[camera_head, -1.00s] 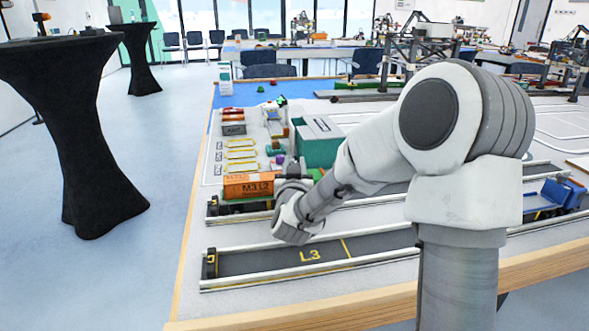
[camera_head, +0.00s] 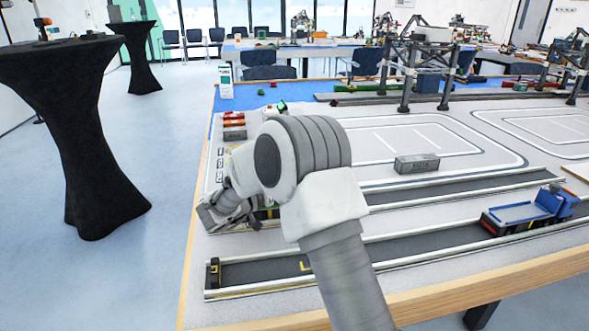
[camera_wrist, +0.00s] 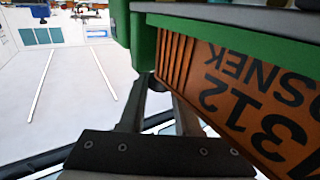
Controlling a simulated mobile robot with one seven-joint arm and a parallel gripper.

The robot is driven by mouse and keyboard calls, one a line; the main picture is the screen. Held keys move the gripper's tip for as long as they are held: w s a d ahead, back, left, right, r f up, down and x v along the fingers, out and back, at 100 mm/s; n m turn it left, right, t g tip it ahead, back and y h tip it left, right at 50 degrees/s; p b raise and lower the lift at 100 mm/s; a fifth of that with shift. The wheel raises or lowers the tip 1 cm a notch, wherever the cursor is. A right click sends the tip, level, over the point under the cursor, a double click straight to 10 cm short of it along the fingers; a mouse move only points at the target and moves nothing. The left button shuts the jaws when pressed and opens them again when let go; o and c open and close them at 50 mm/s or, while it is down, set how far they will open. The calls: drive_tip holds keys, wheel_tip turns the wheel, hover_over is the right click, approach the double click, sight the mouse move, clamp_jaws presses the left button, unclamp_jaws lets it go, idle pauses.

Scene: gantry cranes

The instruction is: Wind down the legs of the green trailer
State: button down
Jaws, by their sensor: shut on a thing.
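In the wrist view, the green trailer's frame (camera_wrist: 235,30) runs along the top, with an orange container (camera_wrist: 255,90) against it. Its dark lettering appears upside down. A green upright block (camera_wrist: 143,40) is at the frame's left end. My gripper (camera_wrist: 158,88) reaches up to the lower end of this block and is shut on a part of the trailer there. The exact gripped part and its leg are hard to make out. In the head view, my arm hides most of the trailer and the gripper's fingers, at the table's left end.
A blue truck (camera_head: 530,212) stands on the lane at the right. A grey container (camera_head: 417,163) lies on the table behind the lanes. Gantry cranes (camera_head: 425,65) stand farther back. A black-draped table (camera_head: 88,130) stands to the left, with open floor between.

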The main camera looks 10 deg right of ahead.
drive_tip(key=shift+m+g+h+p, duration=0.35)
drive_tip(key=shift+m+g+h, duration=0.2)
drive_tip(key=shift+g, duration=0.35)
drive_tip(key=c, duration=0.6)
unclamp_jaws()
drive_tip(key=p+v, duration=0.3)
drive_tip(key=v, duration=1.4)
drive_tip(key=shift+p, duration=0.4)
drive_tip(key=shift+s+a+r, duration=0.1)
drive_tip(key=shift+s+a, duration=0.05)
